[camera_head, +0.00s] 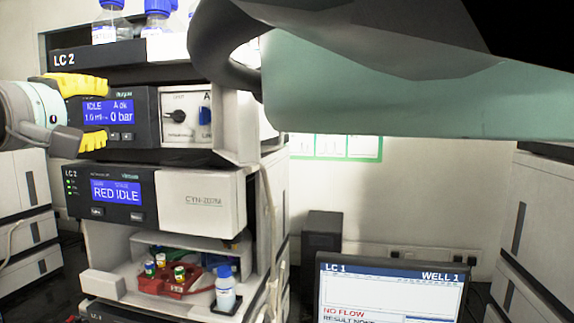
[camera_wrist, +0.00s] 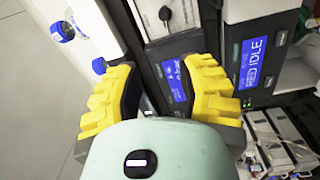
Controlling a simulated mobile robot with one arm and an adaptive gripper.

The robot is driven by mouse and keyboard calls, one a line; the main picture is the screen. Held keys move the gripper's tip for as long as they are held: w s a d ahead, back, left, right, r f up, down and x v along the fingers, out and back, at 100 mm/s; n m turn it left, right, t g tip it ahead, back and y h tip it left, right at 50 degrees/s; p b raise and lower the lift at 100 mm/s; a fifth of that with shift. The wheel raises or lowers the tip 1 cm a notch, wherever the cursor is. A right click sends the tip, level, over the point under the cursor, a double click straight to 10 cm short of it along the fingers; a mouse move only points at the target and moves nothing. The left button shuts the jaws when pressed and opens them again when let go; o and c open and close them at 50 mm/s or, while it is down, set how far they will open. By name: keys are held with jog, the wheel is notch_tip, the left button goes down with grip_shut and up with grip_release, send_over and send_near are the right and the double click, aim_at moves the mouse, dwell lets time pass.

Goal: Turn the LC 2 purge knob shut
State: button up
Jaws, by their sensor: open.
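The LC 2 stack (camera_head: 148,56) stands at the left in the head view. Its pump module has a blue display (camera_head: 108,112) reading IDLE and 0 bar. A pale panel to the right of the display carries a black knob (camera_head: 177,116) with small lettering around it, too small to read. The black knob also shows near the top of the wrist view (camera_wrist: 165,14). My gripper (camera_head: 105,113) has yellow fingers spread open and empty in front of the display, left of the knob and apart from it. Its fingers also show in the wrist view (camera_wrist: 160,68).
A blue part (camera_head: 205,115) sits right of the knob. Bottles (camera_head: 110,28) stand on top of the stack. Below are a RED IDLE module (camera_head: 115,192) and an open bay with a red vial rack (camera_head: 170,280). An LC 1 monitor (camera_head: 390,290) stands lower right.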

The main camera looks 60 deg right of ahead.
jog(key=p, duration=0.4)
send_near(171, 116)
jog(key=p+x, duration=0.8)
jog(key=p, duration=0.2)
jog(key=shift+r, duration=0.15)
jog(key=shift+p+x, duration=0.55)
jog(key=shift+x, duration=0.25)
jog(key=shift+o, duration=0.3)
grip_shut()
